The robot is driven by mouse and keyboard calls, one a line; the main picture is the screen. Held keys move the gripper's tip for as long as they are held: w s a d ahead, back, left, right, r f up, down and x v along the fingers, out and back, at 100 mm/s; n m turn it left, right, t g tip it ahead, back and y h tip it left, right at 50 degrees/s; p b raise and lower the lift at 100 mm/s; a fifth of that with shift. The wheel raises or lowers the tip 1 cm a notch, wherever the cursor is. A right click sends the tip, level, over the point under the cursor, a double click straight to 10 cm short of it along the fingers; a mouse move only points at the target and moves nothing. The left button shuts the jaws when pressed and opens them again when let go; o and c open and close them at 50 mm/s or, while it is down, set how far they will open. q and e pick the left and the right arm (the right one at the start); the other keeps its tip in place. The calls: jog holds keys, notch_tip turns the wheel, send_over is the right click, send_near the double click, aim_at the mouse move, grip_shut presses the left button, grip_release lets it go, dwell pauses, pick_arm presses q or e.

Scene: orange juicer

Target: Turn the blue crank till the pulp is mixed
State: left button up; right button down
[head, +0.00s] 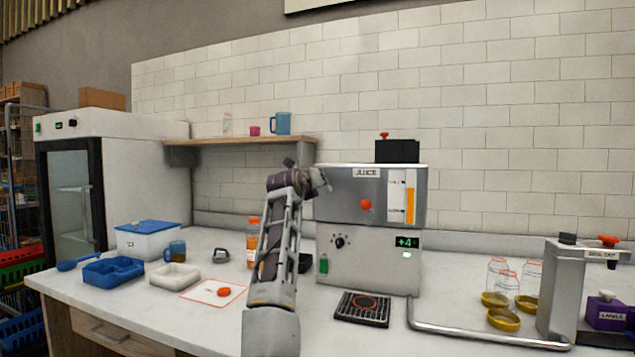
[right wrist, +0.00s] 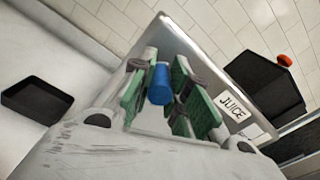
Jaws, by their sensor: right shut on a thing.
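The juicer (head: 345,205) is a silver machine with a JUICE label, standing on the counter against the tiled wall. Its front has an orange-red knob (head: 366,205), an orange level gauge (head: 410,205), a black dial (head: 340,241) and a display (head: 407,242) reading +4. My right gripper (head: 322,181) is at the juicer's upper left side. In the right wrist view, the blue crank handle (right wrist: 160,83) sits between its green-padded fingers (right wrist: 158,90), and the gripper is shut on it. The crank is hidden in the head view. The pulp cannot be made out. My left gripper is out of view.
A black hopper with a red knob (head: 397,151) tops the juicer. A drip grate (head: 362,309) lies in front. Blue tray (head: 113,270), white tray (head: 175,276) and orange bottle (head: 252,240) stand left; jars (head: 507,285) and a sealing machine (head: 562,290) stand right. A shelf (head: 240,141) hangs behind.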

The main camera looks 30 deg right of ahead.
jog(key=c, duration=1.4)
grip_release()
jog(key=shift+s+r, duration=0.1)
jog(key=shift+r, duration=0.3)
jog(key=shift+c, duration=0.2)
jog(key=shift+o, duration=0.6)
jog(key=shift+d+f, duration=0.1)
jog(key=shift+f, duration=0.1)
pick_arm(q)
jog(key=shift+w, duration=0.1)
pick_arm(e)
jog(key=shift+f, duration=0.1)
jog(key=v, duration=1.2)
pick_arm(q)
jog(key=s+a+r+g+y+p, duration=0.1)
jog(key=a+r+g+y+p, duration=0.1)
jog(key=p, duration=0.7)
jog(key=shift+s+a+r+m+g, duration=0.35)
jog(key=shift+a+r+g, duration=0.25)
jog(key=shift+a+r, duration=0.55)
pick_arm(e)
notch_tip(320, 180, up, 9)
